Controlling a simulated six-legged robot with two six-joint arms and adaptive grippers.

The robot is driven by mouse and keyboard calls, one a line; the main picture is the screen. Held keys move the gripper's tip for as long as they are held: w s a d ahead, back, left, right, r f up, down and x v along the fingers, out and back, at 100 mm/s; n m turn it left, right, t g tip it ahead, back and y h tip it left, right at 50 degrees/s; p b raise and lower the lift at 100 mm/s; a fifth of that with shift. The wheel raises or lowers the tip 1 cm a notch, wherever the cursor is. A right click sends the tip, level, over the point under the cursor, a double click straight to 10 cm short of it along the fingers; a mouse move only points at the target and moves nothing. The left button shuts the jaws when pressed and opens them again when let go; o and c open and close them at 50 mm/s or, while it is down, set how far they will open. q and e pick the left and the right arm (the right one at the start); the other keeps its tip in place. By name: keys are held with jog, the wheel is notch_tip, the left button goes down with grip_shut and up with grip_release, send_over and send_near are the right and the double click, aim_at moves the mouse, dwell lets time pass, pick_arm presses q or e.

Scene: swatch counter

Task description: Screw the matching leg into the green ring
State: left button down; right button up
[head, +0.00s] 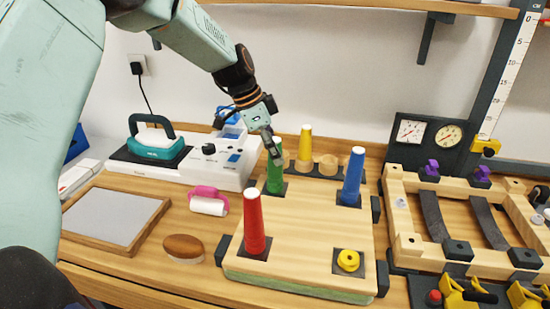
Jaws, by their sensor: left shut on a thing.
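The green leg (275,177) stands upright at the back left corner of the wooden board (310,215). My left gripper (275,153) comes down from above and is shut on its upper end. The leg's foot is over the dark square plate at that corner; the green ring itself cannot be told apart from the leg, so I cannot tell how deep it sits. A red leg (254,225) stands at the front left corner and a blue leg (353,176) at the back right. A yellow ring (348,260) at the front right is empty. My right gripper is not in view.
A pink-handled roller (209,201), a brown oval object (183,247) and a framed grey panel (115,216) lie left. A wooden frame fixture (403,225) stands right. The board's middle is clear.

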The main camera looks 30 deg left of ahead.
pick_arm(q)
jog(key=shift+m+g, duration=0.4)
jog(key=shift+m, duration=0.8)
jog(key=m+g, duration=0.1)
jog(key=m, duration=0.1)
jog(key=shift+m+h, duration=0.3)
jog(key=c, duration=1.2)
grip_release()
